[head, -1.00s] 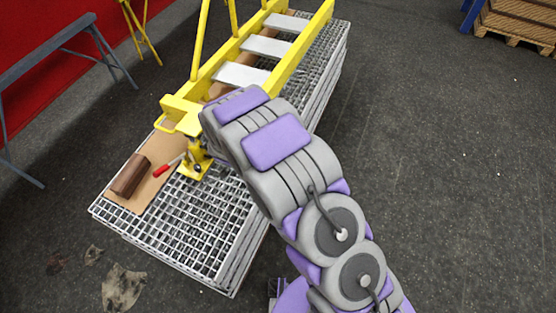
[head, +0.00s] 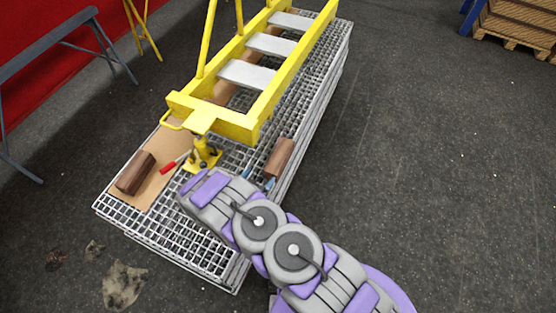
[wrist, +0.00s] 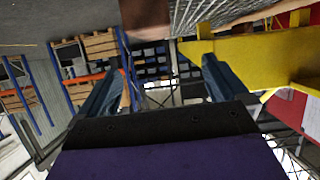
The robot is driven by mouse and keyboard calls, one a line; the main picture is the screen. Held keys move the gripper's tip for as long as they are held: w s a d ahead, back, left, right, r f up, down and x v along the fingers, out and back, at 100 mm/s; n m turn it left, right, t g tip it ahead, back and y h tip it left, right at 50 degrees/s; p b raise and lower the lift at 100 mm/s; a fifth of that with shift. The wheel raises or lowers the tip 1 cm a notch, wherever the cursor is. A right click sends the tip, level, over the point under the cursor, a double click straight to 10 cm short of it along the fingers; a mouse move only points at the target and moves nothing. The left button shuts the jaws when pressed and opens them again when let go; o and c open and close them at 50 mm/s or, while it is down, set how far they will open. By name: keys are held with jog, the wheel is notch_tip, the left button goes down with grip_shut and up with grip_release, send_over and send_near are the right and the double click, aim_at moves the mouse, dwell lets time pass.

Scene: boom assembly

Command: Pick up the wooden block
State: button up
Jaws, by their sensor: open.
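A brown wooden block (head: 280,157) sits at the right edge of the metal grating stack, beside the yellow boom's near end. A second brown wooden block (head: 135,173) lies on a cardboard sheet at the left. My gripper (head: 259,179) is low over the grating, just on the near side of the right block, with its blue fingertips pointing toward it. In the wrist view, my gripper (wrist: 163,80) is open with nothing between its fingers. A brown block (wrist: 145,18) shows at the top edge of that view, partly cut off. Whether the fingertips touch the block cannot be told.
The yellow boom frame (head: 262,92) with grey steps runs back along the grating (head: 190,238). A yellow jack (head: 204,155) and a red-handled tool (head: 169,167) are left of my gripper. A sawhorse stands far left, pallets at back right. The right floor is clear.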

jog(key=x, duration=0.4)
jog(key=b, duration=0.1)
send_near(278, 155)
jog(key=shift+w+d+f, duration=0.2)
jog(key=shift+w+d, duration=0.3)
jog(key=shift+w+d+f, duration=0.15)
jog(key=shift+w+d, duration=0.3)
jog(key=shift+w+f, duration=0.1)
jog(key=shift+w, duration=0.1)
jog(key=shift+w+a+f+b, duration=0.25)
jog(key=shift+a+f+b, duration=0.05)
jog(key=shift+a, duration=0.3)
jog(key=shift+w+a+f, duration=0.1)
jog(key=shift+w+f, duration=0.1)
jog(key=shift+w, duration=0.05)
jog(key=w+d, duration=0.1)
jog(key=w+d+f+b, duration=0.1)
jog(key=w+d, duration=0.1)
jog(key=shift+w+f, duration=0.1)
jog(key=shift+w, duration=0.2)
jog(key=shift+d, duration=0.15)
jog(key=shift+a, duration=0.85)
jog(key=c, duration=0.5)
jog(key=shift+d, duration=0.65)
jog(key=c, duration=0.6)
jog(key=shift+a, duration=0.1)
jog(key=c, duration=0.3)
jog(key=shift+a, duration=0.35)
jog(key=shift+c, duration=0.4)
